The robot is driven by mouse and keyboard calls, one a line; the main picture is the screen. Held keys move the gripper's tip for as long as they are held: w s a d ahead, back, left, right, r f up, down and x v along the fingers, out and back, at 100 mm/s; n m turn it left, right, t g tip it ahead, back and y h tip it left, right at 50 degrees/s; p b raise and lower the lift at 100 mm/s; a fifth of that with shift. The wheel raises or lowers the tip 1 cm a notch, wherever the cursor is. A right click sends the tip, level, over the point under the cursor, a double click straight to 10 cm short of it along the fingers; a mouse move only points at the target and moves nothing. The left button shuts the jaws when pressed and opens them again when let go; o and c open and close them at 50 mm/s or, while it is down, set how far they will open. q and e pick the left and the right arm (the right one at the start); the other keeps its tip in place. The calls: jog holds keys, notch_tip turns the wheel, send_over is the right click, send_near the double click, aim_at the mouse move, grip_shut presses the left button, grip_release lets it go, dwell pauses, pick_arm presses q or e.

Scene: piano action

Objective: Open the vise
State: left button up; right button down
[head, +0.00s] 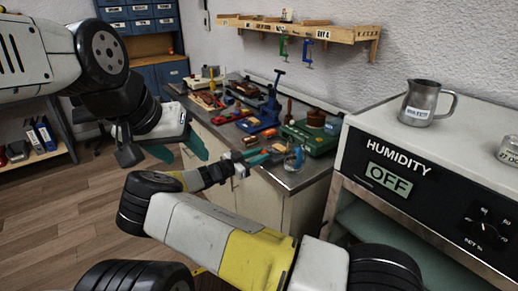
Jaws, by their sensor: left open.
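The blue vise (262,118) stands on the metal-topped workbench, towards its middle, with a tall blue upright part. Its jaws are too small to tell whether they are open or shut. My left gripper (163,148) hangs in front of the bench's left part, open and empty, well apart from the vise. My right gripper (250,163) is at the bench's front edge, nearer to me than the vise. Its fingers blend with small teal and orange items, so I cannot tell whether it is open or holds anything.
The workbench (318,172) is crowded with tools; a green case (312,140) stands right of the vise. A wooden shelf (340,34) with clamps hangs above. A humidity cabinet (395,170) with a metal jug (420,104) stands at right. Open floor (75,205) lies at left.

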jog(key=shift+n, duration=0.5)
jog(key=n, duration=0.5)
jog(key=shift+w+a+n, duration=0.1)
jog(key=shift+n, duration=0.3)
dwell(0.3)
jog(key=c, duration=1.1)
grip_release()
jog(key=shift+a, duration=0.1)
